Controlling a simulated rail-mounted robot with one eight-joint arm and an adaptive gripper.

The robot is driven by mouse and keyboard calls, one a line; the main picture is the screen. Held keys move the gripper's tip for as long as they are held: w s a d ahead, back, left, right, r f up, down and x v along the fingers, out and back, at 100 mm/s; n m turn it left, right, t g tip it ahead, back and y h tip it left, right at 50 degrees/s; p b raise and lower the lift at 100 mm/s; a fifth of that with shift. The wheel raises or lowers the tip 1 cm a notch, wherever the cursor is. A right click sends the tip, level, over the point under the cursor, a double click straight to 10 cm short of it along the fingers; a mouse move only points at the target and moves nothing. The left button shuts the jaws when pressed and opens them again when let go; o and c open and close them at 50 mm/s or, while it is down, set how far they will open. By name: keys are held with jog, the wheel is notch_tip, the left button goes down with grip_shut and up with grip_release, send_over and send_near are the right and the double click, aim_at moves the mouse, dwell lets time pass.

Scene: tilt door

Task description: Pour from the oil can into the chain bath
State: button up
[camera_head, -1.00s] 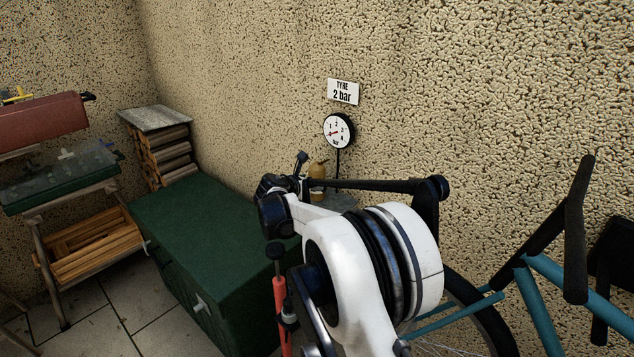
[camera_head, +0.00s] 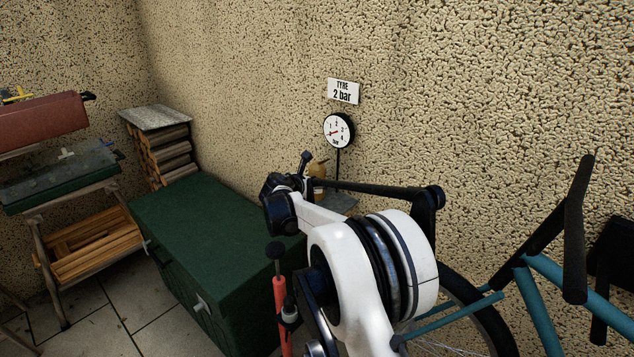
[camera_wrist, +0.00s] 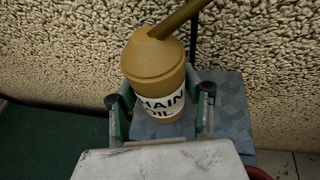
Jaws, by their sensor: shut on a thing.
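The oil can (camera_wrist: 152,82) is a tan-brown can with a sloped shoulder, a long spout and a white "CHAIN OIL" label. My gripper (camera_wrist: 162,108) is shut on its body, with one dark finger on each side. The can looks upright over a blue-grey surface (camera_wrist: 232,115); I cannot tell whether it touches it. In the head view the can (camera_head: 318,169) shows partly behind my arm, near the wall, and my fingers are mostly hidden there. I cannot make out the chain bath; a red curved edge (camera_wrist: 257,172) at the wrist view's lower right is too cropped to identify.
A green chest (camera_head: 205,225) stands left of my arm. A red pump (camera_head: 281,300) stands in front of it. A teal bicycle (camera_head: 535,305) is at the right. A pressure gauge (camera_head: 338,130) hangs on the wall behind the can. The chest's top is clear.

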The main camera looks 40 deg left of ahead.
aim_at(315, 167)
jog(key=shift+c, duration=1)
jog(key=shift+r+p, duration=0.55)
jog(key=shift+r, duration=2)
jog(key=shift+d, duration=0.1)
